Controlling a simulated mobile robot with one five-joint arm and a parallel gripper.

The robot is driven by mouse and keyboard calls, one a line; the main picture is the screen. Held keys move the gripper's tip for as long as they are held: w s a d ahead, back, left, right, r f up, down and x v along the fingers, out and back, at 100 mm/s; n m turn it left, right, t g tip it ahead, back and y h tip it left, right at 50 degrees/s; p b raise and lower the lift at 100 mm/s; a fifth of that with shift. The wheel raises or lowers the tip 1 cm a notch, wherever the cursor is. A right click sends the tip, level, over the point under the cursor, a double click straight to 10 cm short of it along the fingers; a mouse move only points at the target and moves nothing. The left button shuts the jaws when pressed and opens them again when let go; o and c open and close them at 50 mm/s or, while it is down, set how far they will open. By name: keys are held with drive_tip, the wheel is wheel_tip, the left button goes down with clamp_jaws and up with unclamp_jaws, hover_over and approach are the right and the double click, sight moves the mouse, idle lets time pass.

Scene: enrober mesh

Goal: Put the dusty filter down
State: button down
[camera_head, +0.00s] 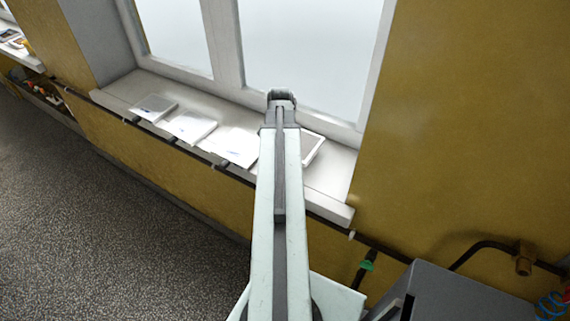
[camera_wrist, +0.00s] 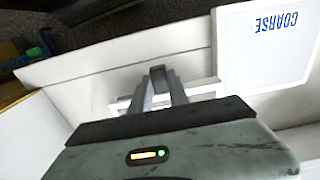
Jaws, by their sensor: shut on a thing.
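My gripper (camera_head: 281,97) is over the window sill, with its jaws hidden behind my arm in the head view. In the wrist view my gripper (camera_wrist: 160,76) is shut on a thin, pale-edged flat piece, which I take to be the filter (camera_wrist: 204,90). Its edge shows on both sides of the fingers. In the head view a white-framed filter (camera_head: 313,148) shows just right of my arm, at the sill; it appears to be the same piece. I cannot tell whether it touches the sill. The dust on it cannot be made out.
The white sill (camera_head: 328,183) bears several flat white pieces left of my arm: one (camera_head: 237,146), another (camera_head: 191,126) and a greyer one (camera_head: 153,107). A panel labelled COARSE (camera_wrist: 265,60) lies beside the held piece. The window (camera_head: 310,50) stands behind; a grey box (camera_head: 450,295) is lower right.

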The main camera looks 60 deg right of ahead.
drive_tip(key=shift+s+d, duration=0.1)
drive_tip(key=shift+s, duration=0.1)
drive_tip(key=shift+s+d+f, duration=0.1)
drive_tip(key=shift+s+d, duration=0.15)
drive_tip(key=shift+s, duration=0.25)
wheel_tip(320, 180, down, 4)
drive_tip(key=b, duration=0.4)
drive_tip(key=c, duration=1.3)
unclamp_jaws()
drive_tip(key=shift+o, duration=0.2)
drive_tip(key=shift+r, duration=0.2)
wheel_tip(320, 180, up, 12)
drive_tip(key=p, duration=1.2)
drive_tip(key=shift+r, duration=0.15)
